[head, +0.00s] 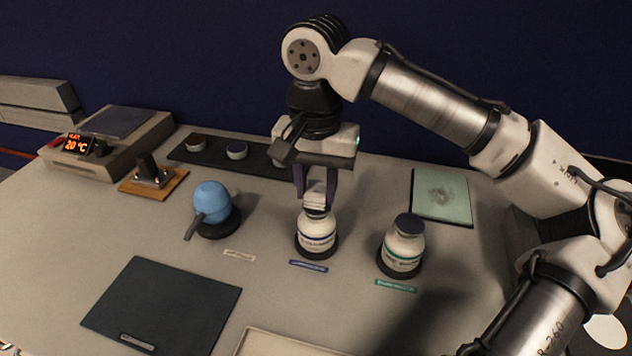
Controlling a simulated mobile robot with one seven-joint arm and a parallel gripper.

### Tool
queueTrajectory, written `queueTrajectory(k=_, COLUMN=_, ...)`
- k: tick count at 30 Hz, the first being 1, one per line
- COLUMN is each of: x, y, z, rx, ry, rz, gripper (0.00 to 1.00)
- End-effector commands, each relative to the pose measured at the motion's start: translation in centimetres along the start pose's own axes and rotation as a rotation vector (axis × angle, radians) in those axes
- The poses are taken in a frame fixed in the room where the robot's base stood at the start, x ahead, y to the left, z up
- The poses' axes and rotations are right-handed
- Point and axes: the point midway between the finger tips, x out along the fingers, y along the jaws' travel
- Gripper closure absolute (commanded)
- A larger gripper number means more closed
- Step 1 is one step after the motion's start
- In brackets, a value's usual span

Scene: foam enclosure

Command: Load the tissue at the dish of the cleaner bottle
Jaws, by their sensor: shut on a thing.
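My gripper (315,195) points straight down above the middle bottle (317,238), a white bottle with a blue-banded label in a dark round base. Its dark fingers are shut on a small whitish folded piece, which looks like the tissue (315,201). The tissue is right at the dark top of this bottle and appears to touch it. The dish there is mostly hidden by the tissue and fingers. A second white bottle (403,248) with a green-banded label and dark top stands to the right. The label text is too small to read.
A blue round bulb (212,202) on a dark base stands left of the bottles. A heater (107,147) reading 20 °C, a black tray (206,162) with small round pots, and a pale green pad (441,196) lie behind. A dark mat (160,308) lies front left.

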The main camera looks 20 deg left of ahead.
Motion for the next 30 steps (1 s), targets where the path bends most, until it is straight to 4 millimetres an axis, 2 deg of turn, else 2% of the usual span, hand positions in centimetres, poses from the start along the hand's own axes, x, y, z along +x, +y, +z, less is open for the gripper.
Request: queueTrajectory(k=30, x=1.3, y=0.0, z=0.0, rx=0.000, ry=-0.001, rz=0.000, gripper=0.87)
